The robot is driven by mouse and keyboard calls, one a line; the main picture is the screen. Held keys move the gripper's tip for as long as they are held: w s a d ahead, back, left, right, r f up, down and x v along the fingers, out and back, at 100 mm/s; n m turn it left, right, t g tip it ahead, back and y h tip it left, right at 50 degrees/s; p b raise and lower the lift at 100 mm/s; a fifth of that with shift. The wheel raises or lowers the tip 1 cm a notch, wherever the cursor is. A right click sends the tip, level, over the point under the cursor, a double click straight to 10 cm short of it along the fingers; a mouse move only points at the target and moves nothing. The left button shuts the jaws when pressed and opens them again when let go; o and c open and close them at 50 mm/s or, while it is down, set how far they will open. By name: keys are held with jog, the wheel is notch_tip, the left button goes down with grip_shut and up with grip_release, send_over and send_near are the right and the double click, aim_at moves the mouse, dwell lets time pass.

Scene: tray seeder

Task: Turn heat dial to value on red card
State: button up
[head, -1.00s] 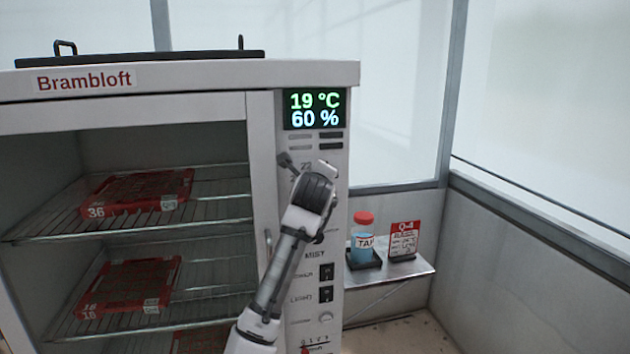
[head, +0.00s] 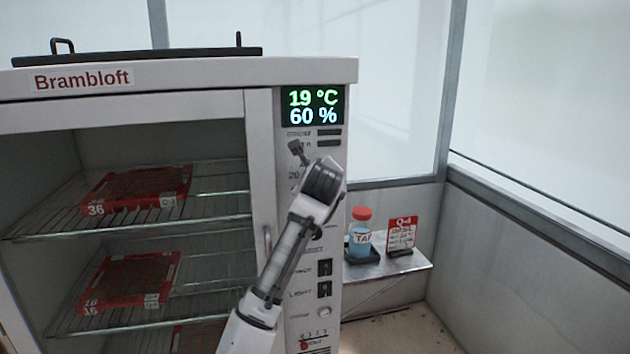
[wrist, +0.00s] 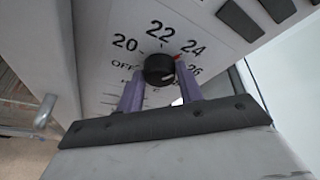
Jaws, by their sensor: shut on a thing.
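The heat dial (wrist: 158,69) is a round black knob on the white panel, ringed by OFF, 20, 22, 24 and 26. A pale mark shows on its lower right, and a small red mark lies at its edge beside 24. My gripper (wrist: 160,76) is shut on the dial, with a purple finger on each side. In the head view my wrist hides the dial. The red card (head: 402,233), headed Q-4, stands on the side shelf; its smaller lines are too blurred to read. The display (head: 313,107) reads 19 °C and 60 %.
The cabinet's open shelves at left hold red trays (head: 137,190). A bottle with a red cap (head: 361,235) stands beside the card on the small metal shelf (head: 415,262). Switches (head: 325,268) sit lower on the panel. A metal handle (wrist: 45,110) is left of the dial.

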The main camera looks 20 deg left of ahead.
jog(key=o, duration=1)
jog(key=b+v, duration=0.4)
jog(key=v, duration=0.9)
jog(key=shift+s+d+b, duration=0.1)
jog(key=shift+s+b, duration=0.25)
jog(key=shift+s, duration=0.05)
